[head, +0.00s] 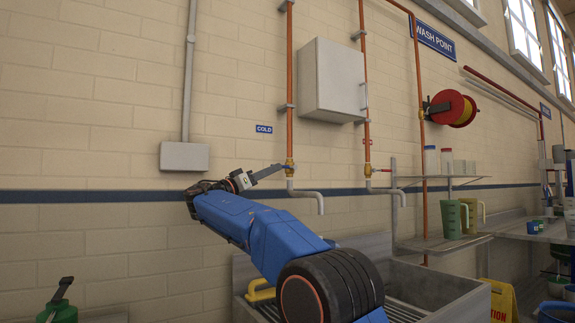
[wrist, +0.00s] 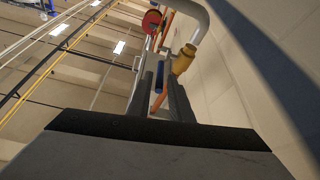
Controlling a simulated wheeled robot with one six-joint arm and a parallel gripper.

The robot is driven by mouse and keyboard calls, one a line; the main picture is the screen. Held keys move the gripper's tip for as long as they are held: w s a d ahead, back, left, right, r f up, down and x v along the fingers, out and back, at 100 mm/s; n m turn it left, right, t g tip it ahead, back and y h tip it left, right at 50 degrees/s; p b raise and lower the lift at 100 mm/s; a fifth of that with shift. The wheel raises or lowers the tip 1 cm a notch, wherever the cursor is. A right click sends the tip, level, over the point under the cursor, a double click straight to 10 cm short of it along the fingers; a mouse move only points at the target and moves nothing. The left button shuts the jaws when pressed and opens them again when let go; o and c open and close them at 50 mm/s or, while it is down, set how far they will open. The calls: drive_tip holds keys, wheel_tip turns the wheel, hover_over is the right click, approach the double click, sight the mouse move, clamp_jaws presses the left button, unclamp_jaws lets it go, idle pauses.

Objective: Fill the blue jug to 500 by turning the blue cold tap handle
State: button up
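The cold tap (head: 290,167) is a brass valve on a copper pipe under the COLD sign, with a grey spout curving down to its right. My gripper (head: 277,168) reaches the valve from the left. In the wrist view the blue handle (wrist: 158,77) lies between the two dark fingers of my gripper (wrist: 160,85), beside the brass valve (wrist: 183,60). The fingers stand apart, with background showing between them; I cannot tell whether either touches the handle. I cannot make out the blue jug; my arm hides part of the sink below the spout.
The metal sink (head: 435,285) lies below. A yellow handled object (head: 261,293) is at its left. A second tap with a red handle (head: 382,170) is to the right. A green jug (head: 451,218) stands on a shelf. A white cabinet (head: 333,80) hangs above.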

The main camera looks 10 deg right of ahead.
sight(284, 167)
drive_tip(key=x, duration=0.7)
drive_tip(key=shift+w+d+r, duration=0.15)
drive_tip(key=shift+d, duration=0.15)
drive_tip(key=shift+c, duration=0.6)
clamp_jaws()
